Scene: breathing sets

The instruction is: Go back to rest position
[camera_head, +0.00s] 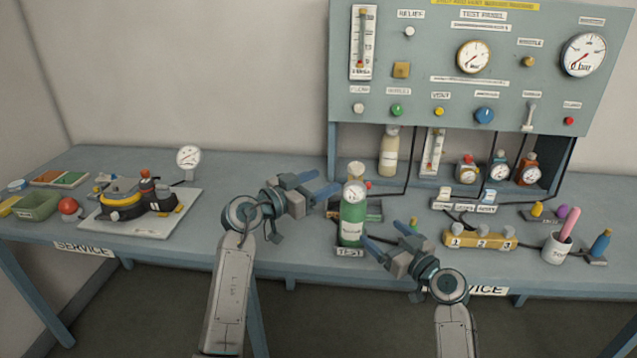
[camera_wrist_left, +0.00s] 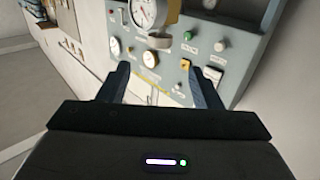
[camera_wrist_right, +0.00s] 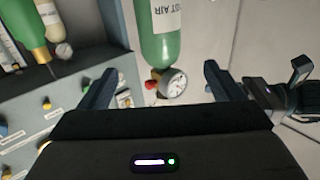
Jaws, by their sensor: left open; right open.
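My left gripper (camera_head: 326,184) is open and empty, just left of the upper part of a green cylinder (camera_head: 353,222). In the left wrist view its fingers (camera_wrist_left: 160,85) are apart with the test panel beyond them. My right gripper (camera_head: 385,238) is open and empty, at the cylinder's lower right. In the right wrist view its fingers (camera_wrist_right: 162,86) are apart, and the cylinder (camera_wrist_right: 158,35) with its gauge (camera_wrist_right: 173,82) shows upside down beyond and between them. The cylinder stands upright at the bench's front. I cannot tell how close the fingers are to it.
The test panel (camera_head: 430,85) rises behind the bench (camera_head: 215,215). A white board (camera_head: 170,224) with a black and yellow breathing set lies left, beside a green tray (camera_head: 38,207). A yellow block (camera_head: 480,242) and white cup (camera_head: 556,249) stand right.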

